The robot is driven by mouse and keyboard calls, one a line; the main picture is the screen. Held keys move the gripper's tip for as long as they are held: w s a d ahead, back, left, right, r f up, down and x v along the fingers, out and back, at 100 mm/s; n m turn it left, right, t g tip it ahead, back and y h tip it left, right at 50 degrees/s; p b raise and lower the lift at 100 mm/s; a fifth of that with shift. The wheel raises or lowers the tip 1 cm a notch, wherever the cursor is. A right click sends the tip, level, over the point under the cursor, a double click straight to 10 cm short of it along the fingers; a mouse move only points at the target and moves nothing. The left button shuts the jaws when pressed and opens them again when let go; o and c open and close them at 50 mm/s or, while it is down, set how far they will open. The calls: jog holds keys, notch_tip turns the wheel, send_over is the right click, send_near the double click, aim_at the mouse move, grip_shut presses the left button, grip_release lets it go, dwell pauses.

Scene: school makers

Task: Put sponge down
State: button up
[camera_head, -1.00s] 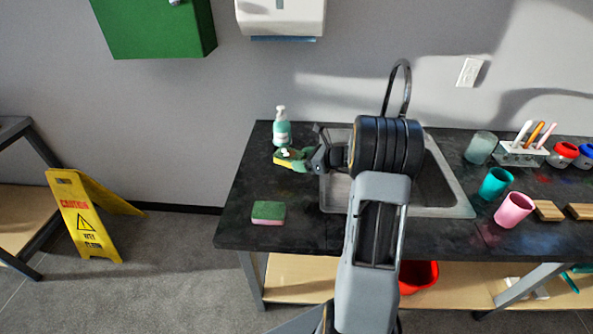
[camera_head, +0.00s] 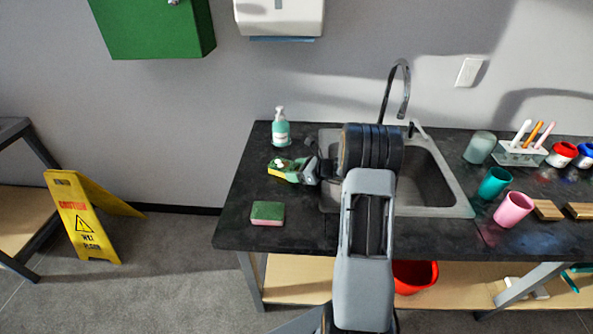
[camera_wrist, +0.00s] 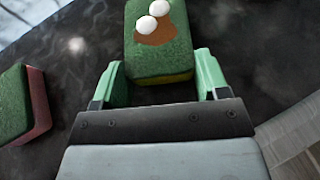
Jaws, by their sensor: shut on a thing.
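A green and yellow sponge (camera_head: 279,167) is between the fingers of my gripper (camera_head: 296,171), over the left part of the dark counter. The wrist view shows this sponge (camera_wrist: 165,62) with a brown stain and two white blobs on its green top. The green fingers of my gripper (camera_wrist: 157,80) flank its near end. I cannot tell whether the sponge touches the counter. A second sponge, green and pink (camera_head: 267,213), lies on the counter's front left; it also shows at the left of the wrist view (camera_wrist: 24,102).
A soap bottle (camera_head: 280,128) stands just behind the held sponge. The sink (camera_head: 433,180) is to the right, with a tall faucet (camera_head: 402,90). Cups, including a pink one (camera_head: 514,209), stand farther right. Bare counter (camera_head: 245,190) lies around the sponges.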

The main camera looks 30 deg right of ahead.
jog(key=shift+f, duration=0.15)
jog(key=o, duration=0.7)
jog(key=shift+o, duration=0.2)
